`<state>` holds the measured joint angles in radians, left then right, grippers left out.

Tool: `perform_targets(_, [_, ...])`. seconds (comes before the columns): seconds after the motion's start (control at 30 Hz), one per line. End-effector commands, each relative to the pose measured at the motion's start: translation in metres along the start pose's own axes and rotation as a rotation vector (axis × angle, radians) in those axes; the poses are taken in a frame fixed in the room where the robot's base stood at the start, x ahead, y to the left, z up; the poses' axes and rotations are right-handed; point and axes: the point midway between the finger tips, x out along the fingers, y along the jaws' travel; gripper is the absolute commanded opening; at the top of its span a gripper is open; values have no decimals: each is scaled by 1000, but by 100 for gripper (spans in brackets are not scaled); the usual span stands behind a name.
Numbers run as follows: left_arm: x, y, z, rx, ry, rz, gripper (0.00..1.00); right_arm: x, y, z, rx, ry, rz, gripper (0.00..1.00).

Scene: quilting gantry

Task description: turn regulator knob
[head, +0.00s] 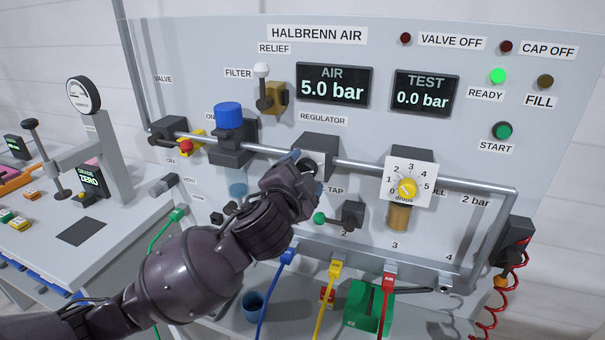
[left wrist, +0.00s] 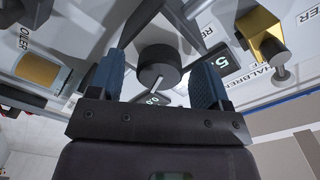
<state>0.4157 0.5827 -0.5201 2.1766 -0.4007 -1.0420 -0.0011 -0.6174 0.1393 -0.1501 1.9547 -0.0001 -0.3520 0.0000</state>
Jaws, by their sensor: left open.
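The regulator (head: 322,143) is a dark block on the grey panel under the REGULATOR label, mostly behind my left gripper in the head view. In the left wrist view its round black knob (left wrist: 158,62) shows with a pale pointer line on its side. My left gripper (head: 304,172) is at the regulator, with its blue fingers apart. In the left wrist view the knob appears between the two fingers, with a gap on each side. No contact is visible. The AIR display (head: 333,85) reads 5.0 bar. My right gripper is not in view.
A pipe (head: 365,165) crosses the panel beside the regulator. A yellow dial (head: 407,187) is to the right, and a blue knob (head: 229,116) to the left. The TAP lever (head: 320,218) is below. Blue, yellow and red hoses hang under the panel. The green READY lamp (head: 498,76) is lit.

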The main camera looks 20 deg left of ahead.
Motion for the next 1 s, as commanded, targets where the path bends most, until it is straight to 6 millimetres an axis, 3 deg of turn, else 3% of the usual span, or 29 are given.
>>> perform_targets(0.6, [-93,1,0,-2,0,0,72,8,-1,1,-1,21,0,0])
perform_targets(1.0, [-106,0,0,0,0,0,72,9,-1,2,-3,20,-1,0])
